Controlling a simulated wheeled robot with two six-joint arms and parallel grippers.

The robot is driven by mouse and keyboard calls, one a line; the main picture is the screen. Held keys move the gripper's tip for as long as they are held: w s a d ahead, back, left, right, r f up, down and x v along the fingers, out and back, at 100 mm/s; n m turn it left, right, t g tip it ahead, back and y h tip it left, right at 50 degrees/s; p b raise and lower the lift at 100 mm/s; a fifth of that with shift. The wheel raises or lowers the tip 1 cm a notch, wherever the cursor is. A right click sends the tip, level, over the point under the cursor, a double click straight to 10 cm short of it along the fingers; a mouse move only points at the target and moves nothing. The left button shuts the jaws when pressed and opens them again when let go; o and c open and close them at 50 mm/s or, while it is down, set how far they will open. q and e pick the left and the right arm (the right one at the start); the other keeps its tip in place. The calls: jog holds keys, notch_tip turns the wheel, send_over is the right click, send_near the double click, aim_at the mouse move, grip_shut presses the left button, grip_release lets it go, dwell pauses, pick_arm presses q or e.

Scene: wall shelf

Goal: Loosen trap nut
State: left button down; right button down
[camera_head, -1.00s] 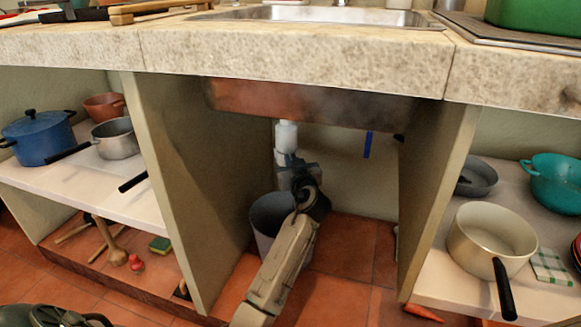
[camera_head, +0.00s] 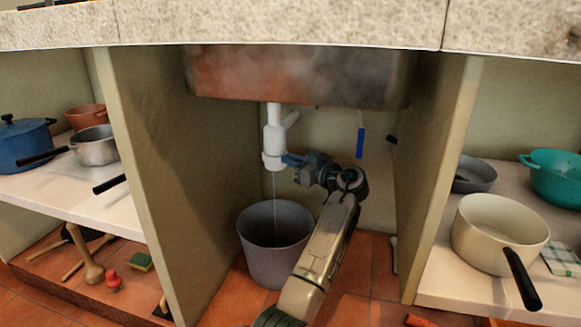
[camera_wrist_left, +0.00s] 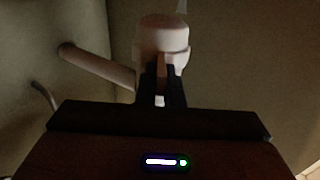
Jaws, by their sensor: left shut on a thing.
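The white sink trap (camera_head: 273,132) hangs under the sink basin, with its wider nut (camera_head: 270,160) at the lower end. My left gripper (camera_head: 288,160) reaches in from the right and is shut on the nut. In the left wrist view the fingers (camera_wrist_left: 161,88) close on the lower part of the pale trap (camera_wrist_left: 163,38); they hide part of the nut. A thin stream (camera_head: 274,188) runs down from the trap into the grey bucket (camera_head: 246,250). My right gripper is not in view.
Cabinet walls stand left (camera_head: 185,190) and right (camera_head: 437,180) of the opening. A blue-handled valve (camera_head: 361,142) hangs right of the trap. A side pipe (camera_wrist_left: 95,65) shows in the wrist view. Pots stand on both side shelves.

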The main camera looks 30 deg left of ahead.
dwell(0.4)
pick_arm(q)
jog(key=c, duration=1.6)
grip_release()
jog(key=shift+o, duration=0.2)
jog(key=p+v, duration=0.3)
jog(key=v, duration=0.4)
jog(key=shift+d, duration=0.25)
jog(key=shift+f, duration=0.1)
